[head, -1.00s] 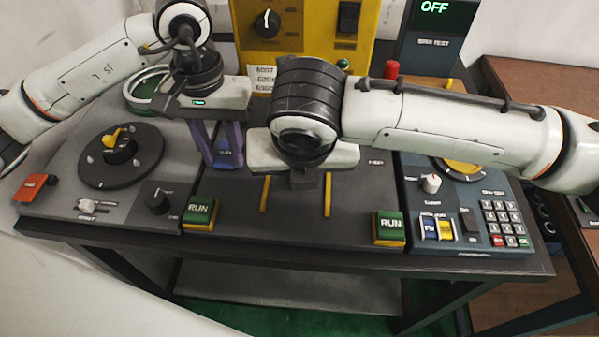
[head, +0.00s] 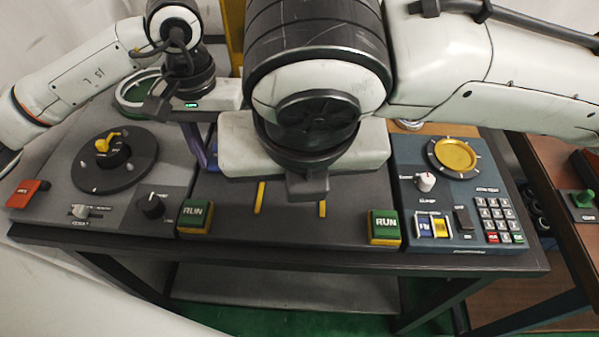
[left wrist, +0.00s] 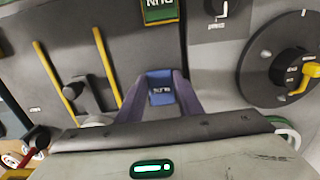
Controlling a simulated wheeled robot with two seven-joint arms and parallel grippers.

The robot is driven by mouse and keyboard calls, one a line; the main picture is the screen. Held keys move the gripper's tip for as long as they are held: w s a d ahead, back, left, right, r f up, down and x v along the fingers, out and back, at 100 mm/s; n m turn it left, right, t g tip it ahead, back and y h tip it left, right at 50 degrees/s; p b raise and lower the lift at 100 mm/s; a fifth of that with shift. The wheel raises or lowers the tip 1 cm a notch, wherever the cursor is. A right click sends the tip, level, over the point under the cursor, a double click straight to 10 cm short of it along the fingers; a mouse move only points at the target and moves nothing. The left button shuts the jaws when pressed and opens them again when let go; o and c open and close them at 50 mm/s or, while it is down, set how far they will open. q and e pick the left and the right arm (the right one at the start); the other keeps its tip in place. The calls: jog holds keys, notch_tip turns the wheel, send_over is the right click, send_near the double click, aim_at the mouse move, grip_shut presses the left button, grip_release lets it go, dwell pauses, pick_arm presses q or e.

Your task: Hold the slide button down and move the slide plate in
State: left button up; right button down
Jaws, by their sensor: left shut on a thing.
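Two yellow strips (head: 260,197) mark the panel. A dark grey piece (left wrist: 88,95), possibly part of the slide plate, sits between them.
Two green RUN buttons stand at the front, left (head: 195,218) and right (head: 384,226). A dark dial with a yellow knob (head: 115,160) is at left. A keypad (head: 500,217) and a yellow disc (head: 455,155) are at right. My right arm covers much of the back.

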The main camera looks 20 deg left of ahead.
pick_arm(q)
jog(key=o, duration=1.1)
notch_tip(320, 180, up, 10)
jog(key=p, duration=0.1)
jog(key=shift+r, duration=0.15)
notch_tip(320, 180, up, 6)
jog(key=p, duration=0.5)
